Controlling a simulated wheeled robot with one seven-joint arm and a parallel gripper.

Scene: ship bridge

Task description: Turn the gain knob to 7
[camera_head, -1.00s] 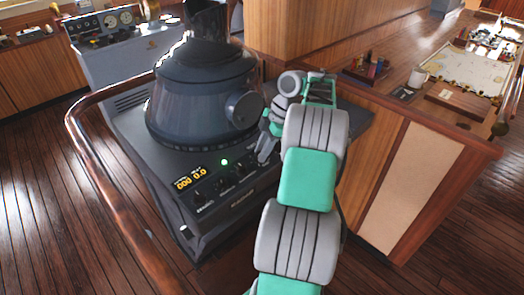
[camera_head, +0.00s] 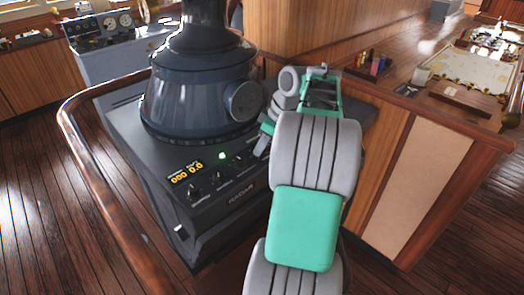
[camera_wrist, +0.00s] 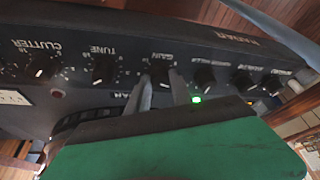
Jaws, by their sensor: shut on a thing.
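The gain knob (camera_wrist: 162,73) is a small black knob under the GAIN label, on the sloping front panel of the radar console (camera_head: 165,160). The wrist view shows the panel upside down. My gripper (camera_wrist: 161,83) has one finger on each side of the gain knob, shut on it. The knob's pointer and the scale numbers are too small and partly covered, so I cannot read its setting. In the head view my arm hides the knob, and only a little of the gripper shows beside the panel.
The tune knob (camera_wrist: 104,68) and clutter knob (camera_wrist: 43,68) sit to one side, with several other knobs on the other. A green lamp (camera_wrist: 196,99) is lit close by. The display (camera_head: 187,172) reads 000 and 0.0. A wooden rail (camera_head: 95,165) curves around the console.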

